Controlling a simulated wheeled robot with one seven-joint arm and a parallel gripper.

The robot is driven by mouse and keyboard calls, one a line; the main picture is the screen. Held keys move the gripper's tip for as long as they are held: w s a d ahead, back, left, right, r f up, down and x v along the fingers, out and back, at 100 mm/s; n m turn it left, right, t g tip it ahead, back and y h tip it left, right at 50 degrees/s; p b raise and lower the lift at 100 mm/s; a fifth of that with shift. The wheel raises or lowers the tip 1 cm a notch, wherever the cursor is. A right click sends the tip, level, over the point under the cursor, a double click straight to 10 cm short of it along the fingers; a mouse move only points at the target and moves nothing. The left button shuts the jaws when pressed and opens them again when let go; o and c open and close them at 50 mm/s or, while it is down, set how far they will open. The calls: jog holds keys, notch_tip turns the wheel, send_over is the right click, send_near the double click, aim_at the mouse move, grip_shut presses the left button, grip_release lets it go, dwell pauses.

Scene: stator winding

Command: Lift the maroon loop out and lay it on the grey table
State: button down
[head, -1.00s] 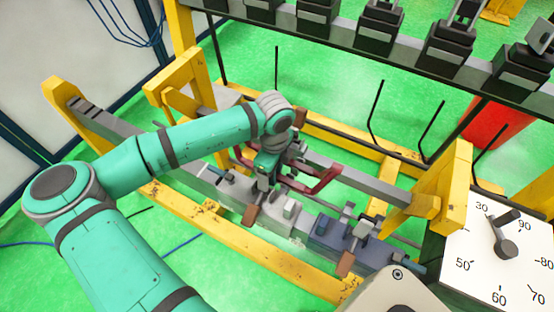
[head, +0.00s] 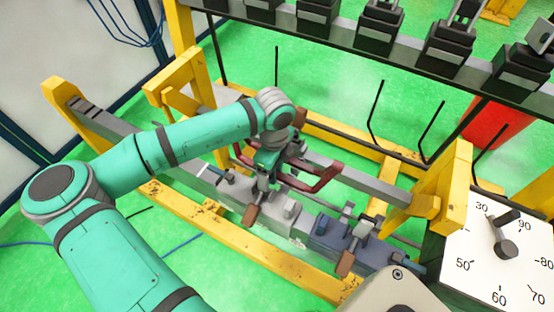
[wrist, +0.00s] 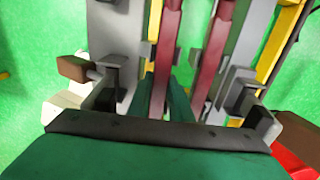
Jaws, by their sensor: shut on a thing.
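The maroon loop (head: 318,186) shows in the head view as a bent bar sticking out to the right of my gripper (head: 264,182), among the grey winding fixture's clamps. Its left part is largely hidden by my arm. In the wrist view, two parallel maroon bars of the loop (wrist: 214,60) run away from my green fingers (wrist: 166,100). The fingers are shut on the loop near its left bar; the exact contact is hard to see. I cannot make out a grey table for certain in either view.
Clamps with brown handles (head: 345,263) stand along the front of the fixture. Yellow frame posts (head: 455,185) rise at both ends. A dial panel (head: 500,250) is at the right. A dark rack of black blocks (head: 447,50) runs across the back.

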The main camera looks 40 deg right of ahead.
jog(key=shift+r, duration=1.5)
jog(key=shift+r, duration=0.15)
jog(key=shift+r, duration=0.35)
jog(key=shift+r, duration=0.1)
notch_tip(320, 180, up, 15)
dwell(2.7)
